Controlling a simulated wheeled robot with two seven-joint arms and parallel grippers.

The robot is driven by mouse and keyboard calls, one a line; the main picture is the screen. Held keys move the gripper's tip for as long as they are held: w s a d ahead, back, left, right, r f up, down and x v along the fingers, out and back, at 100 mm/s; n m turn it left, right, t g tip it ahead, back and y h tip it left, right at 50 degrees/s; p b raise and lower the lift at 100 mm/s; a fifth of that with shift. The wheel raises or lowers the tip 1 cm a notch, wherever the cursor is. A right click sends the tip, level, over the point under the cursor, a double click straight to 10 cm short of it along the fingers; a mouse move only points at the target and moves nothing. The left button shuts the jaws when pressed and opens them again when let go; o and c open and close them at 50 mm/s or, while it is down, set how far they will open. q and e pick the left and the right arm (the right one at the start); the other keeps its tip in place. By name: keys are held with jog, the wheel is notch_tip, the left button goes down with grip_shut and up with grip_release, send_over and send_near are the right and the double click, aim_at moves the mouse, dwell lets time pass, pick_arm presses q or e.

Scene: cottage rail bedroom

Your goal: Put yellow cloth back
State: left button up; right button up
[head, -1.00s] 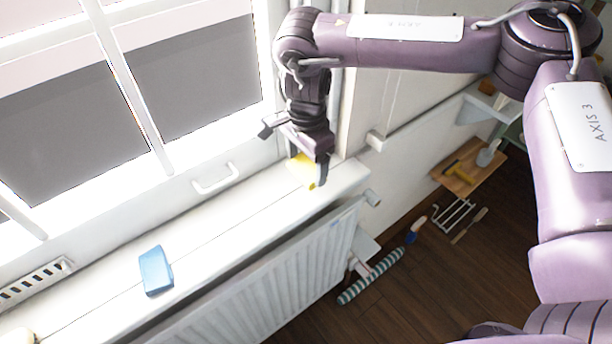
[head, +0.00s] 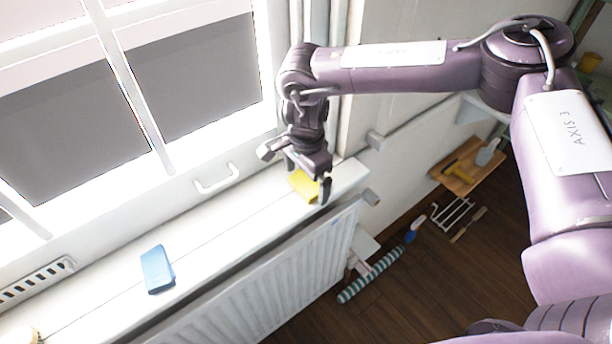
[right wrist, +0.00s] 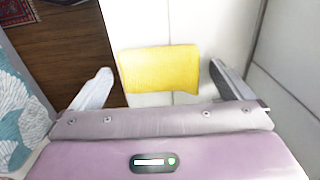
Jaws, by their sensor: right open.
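The yellow cloth (head: 303,186) lies folded on the white window sill (head: 222,228), near the sill's right end. In the right wrist view the yellow cloth (right wrist: 158,70) lies flat between and ahead of the two fingers, apart from both. My right gripper (head: 307,180) is open and just above the cloth, pointing down, with one finger toward the sill's front edge. In the right wrist view my right gripper (right wrist: 155,85) shows both fingers spread wide with nothing in them. The gripper hides part of the cloth in the head view. My left gripper does not show.
A blue box-like item (head: 157,270) lies on the sill to the left. A radiator (head: 270,275) stands below the sill. A window handle (head: 216,180) juts out behind it.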

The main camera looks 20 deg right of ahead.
aim_at(306, 181)
jog(key=shift+r, duration=0.6)
notch_tip(306, 181, up, 11)
jog(key=b, duration=0.1)
jog(key=shift+f, duration=0.1)
